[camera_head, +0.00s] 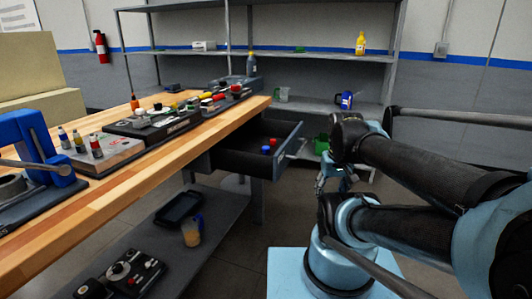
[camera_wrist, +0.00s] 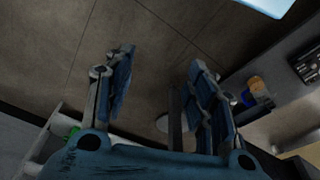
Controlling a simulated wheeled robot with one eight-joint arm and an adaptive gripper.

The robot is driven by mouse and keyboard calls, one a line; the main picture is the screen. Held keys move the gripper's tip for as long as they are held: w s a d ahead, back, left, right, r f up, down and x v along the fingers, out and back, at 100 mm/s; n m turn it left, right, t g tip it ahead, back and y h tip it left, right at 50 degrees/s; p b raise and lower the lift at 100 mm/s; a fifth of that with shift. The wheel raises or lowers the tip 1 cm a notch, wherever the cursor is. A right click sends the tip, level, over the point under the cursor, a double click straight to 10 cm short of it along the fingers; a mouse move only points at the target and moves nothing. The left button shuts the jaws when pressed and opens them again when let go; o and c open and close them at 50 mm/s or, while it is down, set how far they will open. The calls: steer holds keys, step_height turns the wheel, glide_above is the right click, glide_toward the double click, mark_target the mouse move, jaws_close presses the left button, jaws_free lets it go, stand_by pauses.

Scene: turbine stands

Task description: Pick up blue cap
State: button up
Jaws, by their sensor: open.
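A small blue cap (camera_head: 266,149) lies in the open drawer (camera_head: 232,158) under the wooden workbench, beside a small red piece (camera_head: 272,142). Both are small in the head view, and neither shows in the wrist view. My gripper (camera_wrist: 160,65) is open and empty in the wrist view, its two fingers well apart over the bare floor. In the head view my gripper (camera_head: 333,182) is to the right of the drawer, apart from it and partly hidden by my arm.
The wooden workbench (camera_head: 105,198) carries several stands and small bottles. Its lower shelf (camera_head: 150,262) holds a dark tray (camera_head: 180,208), an orange container with blue (camera_head: 191,232) and a black control box (camera_head: 133,273). Grey shelving (camera_head: 290,58) stands behind. Bare floor lies between the bench and me.

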steer(key=w+a+r+n+g, duration=0.1)
steer(key=w+a+r+n, duration=0.7)
steer(key=w, duration=0.5)
steer(key=w+a+r+n+g, duration=0.1)
steer(key=w+a+r+n, duration=0.3)
steer(key=w+a+r, duration=0.55)
steer(key=n, duration=0.4)
glide_above(266, 147)
steer(key=f, duration=1.1)
steer(key=shift+a, duration=0.2)
steer(key=shift+s+d+f, duration=0.1)
steer(key=shift+f, duration=1.25)
steer(key=shift+s+d+f, duration=0.1)
steer(key=shift+f, duration=1.2)
steer(key=shift+c, duration=0.2)
steer(key=c, duration=0.8)
